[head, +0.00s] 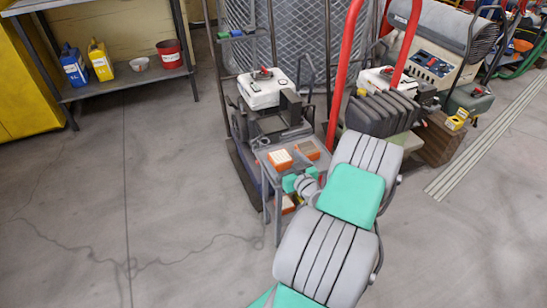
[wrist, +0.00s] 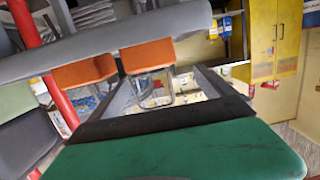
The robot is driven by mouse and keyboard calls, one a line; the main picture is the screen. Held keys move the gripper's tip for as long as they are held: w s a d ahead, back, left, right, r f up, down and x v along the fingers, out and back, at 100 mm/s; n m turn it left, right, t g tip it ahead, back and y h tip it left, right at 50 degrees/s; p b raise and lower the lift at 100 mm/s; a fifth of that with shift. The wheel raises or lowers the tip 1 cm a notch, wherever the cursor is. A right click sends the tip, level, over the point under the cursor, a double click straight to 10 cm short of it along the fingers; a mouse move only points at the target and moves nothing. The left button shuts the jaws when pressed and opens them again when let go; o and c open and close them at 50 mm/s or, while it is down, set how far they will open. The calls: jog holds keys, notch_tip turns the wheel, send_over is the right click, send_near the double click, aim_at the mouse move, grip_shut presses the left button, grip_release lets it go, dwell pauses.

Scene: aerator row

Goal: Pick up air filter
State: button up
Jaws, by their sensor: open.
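A small orange box-shaped piece with a pale top (head: 280,158), which looks like an air filter, lies on the grey cart shelf. A darker orange piece (head: 307,149) lies just to its right. I cannot tell which one is the air filter. My gripper (head: 302,182) is over the near side of the cart, close in front of these pieces, and holds nothing that I can see. Its fingertips are hard to make out. In the wrist view, two orange blocks (wrist: 148,56) show under a grey bar, above a large green surface. I cannot tell whether the gripper touches anything.
Another orange-and-white piece (head: 286,204) sits low on the cart (head: 273,184). A white-topped machine (head: 264,88) stands behind, with a red upright tube (head: 342,70) to the right. A shelf with bottles and a red bucket (head: 170,53) is at left. The floor on the left is clear.

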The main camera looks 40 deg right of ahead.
aim_at(276, 151)
jog(key=shift+s+d+f+b, duration=0.1)
jog(key=shift+d+f+b, duration=0.15)
jog(key=shift+f+b, duration=0.45)
jog(key=shift+s+d+f, duration=0.15)
jog(key=shift+d+f, duration=0.05)
jog(key=shift+f, duration=0.15)
jog(key=shift+w+d+f, duration=0.1)
jog(key=shift+w+d, duration=0.05)
jog(key=shift+w, duration=0.1)
jog(key=b+x, duration=0.1)
jog(key=x, duration=0.5)
jog(key=shift+w+b, duration=0.3)
jog(key=shift+b, duration=0.05)
jog(key=shift+w, duration=0.4)
jog(key=shift+r, duration=0.25)
jog(key=shift+c, duration=0.4)
jog(key=c, duration=1.4)
